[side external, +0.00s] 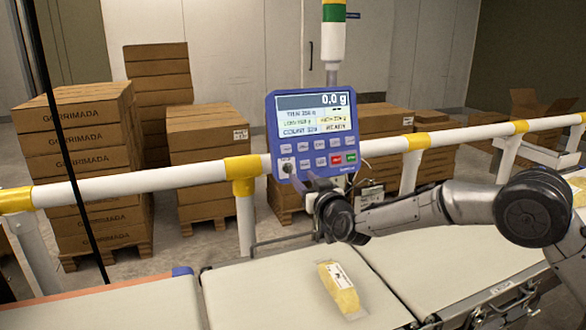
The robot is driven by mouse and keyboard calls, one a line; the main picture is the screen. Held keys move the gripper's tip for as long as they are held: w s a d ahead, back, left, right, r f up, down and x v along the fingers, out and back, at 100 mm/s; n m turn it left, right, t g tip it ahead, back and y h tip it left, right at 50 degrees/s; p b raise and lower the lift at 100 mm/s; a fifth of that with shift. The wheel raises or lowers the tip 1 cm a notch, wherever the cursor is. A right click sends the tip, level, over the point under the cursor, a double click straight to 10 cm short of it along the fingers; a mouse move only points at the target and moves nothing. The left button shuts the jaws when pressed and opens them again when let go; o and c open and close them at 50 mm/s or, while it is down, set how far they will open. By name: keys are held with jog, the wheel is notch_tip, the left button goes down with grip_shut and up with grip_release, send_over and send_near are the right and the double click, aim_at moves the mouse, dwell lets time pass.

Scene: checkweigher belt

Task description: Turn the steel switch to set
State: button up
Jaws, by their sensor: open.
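The steel switch (287,168) is a small round metal part at the lower left of the blue control panel (268,130). Its setting is too small to read. The panel's screen (316,114) shows 0.0 g, with rows of buttons below it. My gripper (300,182) is at the panel's lower edge, just below and right of the switch. Its fingers are open and partly hidden by my wrist. I cannot tell whether a finger touches the switch or the panel.
A white and yellow rail (130,183) crosses behind the belt. A packaged yellow item (340,288) lies on the middle belt section (245,290) below my arm. Stacked cartons (80,150) stand on pallets behind. A signal light pole (333,35) rises behind the panel.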

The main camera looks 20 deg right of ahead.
aim_at(290, 165)
jog(key=w, duration=0.7)
jog(key=shift+w, duration=0.3)
grip_shut()
